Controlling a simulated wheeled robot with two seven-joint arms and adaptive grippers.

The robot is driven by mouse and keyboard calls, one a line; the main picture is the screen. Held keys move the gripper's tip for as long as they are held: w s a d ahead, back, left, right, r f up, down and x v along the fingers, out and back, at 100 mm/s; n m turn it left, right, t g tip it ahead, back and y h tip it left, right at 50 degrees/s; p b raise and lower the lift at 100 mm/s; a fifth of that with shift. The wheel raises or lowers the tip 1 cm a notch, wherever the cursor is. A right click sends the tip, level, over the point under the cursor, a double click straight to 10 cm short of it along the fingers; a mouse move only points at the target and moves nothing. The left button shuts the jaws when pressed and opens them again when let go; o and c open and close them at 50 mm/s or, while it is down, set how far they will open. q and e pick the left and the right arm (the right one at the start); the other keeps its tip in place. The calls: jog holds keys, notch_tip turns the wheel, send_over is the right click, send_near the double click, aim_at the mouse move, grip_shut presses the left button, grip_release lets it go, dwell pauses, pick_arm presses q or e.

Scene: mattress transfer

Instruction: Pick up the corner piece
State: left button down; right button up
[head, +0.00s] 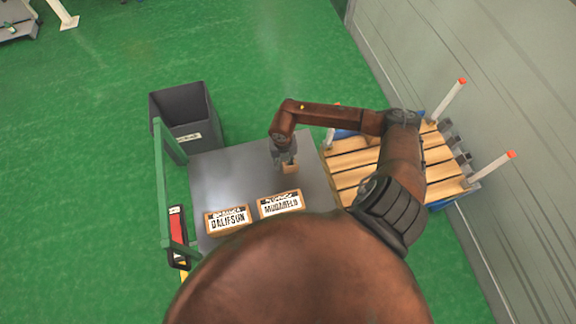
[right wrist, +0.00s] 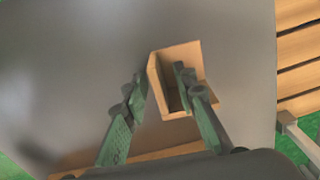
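The corner piece (right wrist: 170,57), a small tan angled block with upright walls, sits on the grey table top (head: 230,165). It also shows in the head view (head: 291,168), below my right gripper (head: 286,156). In the right wrist view my right gripper (right wrist: 160,76) is open, with its fingers on either side of the piece's left wall. One finger is outside that wall and the other is over the inner side, with gaps visible. Whether either finger touches the piece cannot be told. My left gripper is not in view.
Two labelled boxes (head: 228,220) (head: 281,205) lie at the table's near side. A dark grey bin (head: 184,112) stands at the back left, beside a green frame (head: 163,185). A wooden pallet (head: 350,165) with white, orange-tipped posts is to the right, near the wall.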

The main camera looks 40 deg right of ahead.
grip_shut()
jog(key=shift+r, duration=0.15)
